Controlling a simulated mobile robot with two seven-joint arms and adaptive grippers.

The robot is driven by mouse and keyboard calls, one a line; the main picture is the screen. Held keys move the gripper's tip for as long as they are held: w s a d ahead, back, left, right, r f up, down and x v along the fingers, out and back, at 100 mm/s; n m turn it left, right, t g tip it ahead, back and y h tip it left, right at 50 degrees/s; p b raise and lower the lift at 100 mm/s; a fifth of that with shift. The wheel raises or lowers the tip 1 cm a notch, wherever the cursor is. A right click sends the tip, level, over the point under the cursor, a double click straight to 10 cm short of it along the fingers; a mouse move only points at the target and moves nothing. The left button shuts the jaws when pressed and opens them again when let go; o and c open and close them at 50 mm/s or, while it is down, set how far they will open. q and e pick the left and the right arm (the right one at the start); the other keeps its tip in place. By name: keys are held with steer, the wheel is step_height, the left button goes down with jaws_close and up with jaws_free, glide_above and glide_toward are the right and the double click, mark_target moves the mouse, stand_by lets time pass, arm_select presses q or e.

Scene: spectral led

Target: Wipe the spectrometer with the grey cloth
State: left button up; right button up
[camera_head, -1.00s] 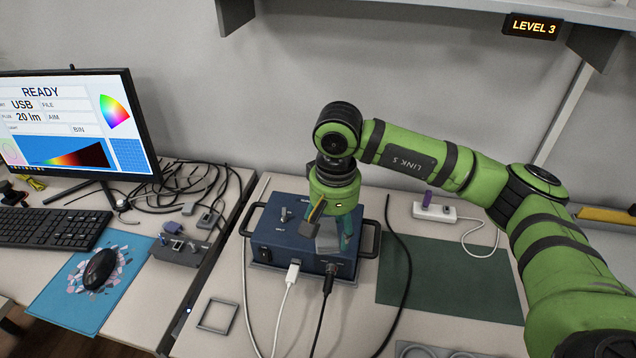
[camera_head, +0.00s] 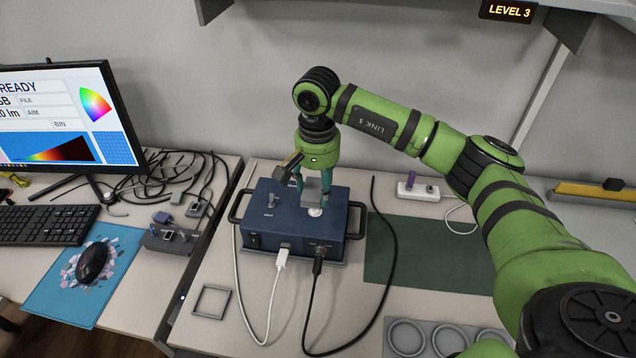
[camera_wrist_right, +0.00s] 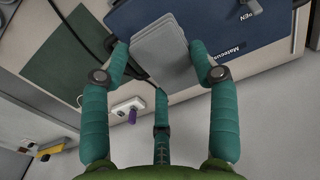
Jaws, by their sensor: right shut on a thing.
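The spectrometer, a blue box (camera_head: 270,227) with side handles, stands on the right-hand bench with cables plugged into its front. It also shows at the top of the right wrist view (camera_wrist_right: 245,35). My right gripper (camera_head: 313,197) is over the right part of the box top, pointing down. It is shut on the grey cloth (camera_wrist_right: 158,48), a flat folded pad between the two fingertips. The cloth (camera_head: 312,188) is partly hidden by the fingers in the head view; I cannot tell whether it touches the top. My left gripper is not in view.
A toggle switch (camera_head: 272,201) and a white round part (camera_head: 315,212) are on the box top. A dark green mat (camera_head: 420,250) and power strip (camera_head: 418,192) lie to the right. A grey square frame (camera_head: 211,301) and round-welled tray (camera_head: 405,338) lie in front.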

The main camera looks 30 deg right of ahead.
mark_target(319, 211)
step_height(319, 211, down, 6)
steer(key=b, duration=0.4)
steer(key=shift+r, duration=0.15)
steer(key=shift+w+d, duration=0.2)
steer(key=shift+w, duration=0.05)
steer(key=shift+w+d+r+b, duration=0.1)
steer(key=shift+w+d+b, duration=0.3)
steer(key=shift+w, duration=0.2)
steer(key=shift+w+d+r+b, duration=0.1)
steer(key=shift+w+d+b, duration=0.15)
steer(key=shift+w+d, duration=0.3)
steer(key=shift+a, duration=0.1)
steer(key=shift+s+a, duration=0.5)
steer(key=shift+s, duration=0.2)
steer(key=shift+f+b, duration=0.35)
steer(key=shift+f, duration=0.3)
steer(key=shift+s+a+f, duration=0.2)
steer(key=shift+s+a, duration=0.35)
steer(key=shift+s, duration=0.25)
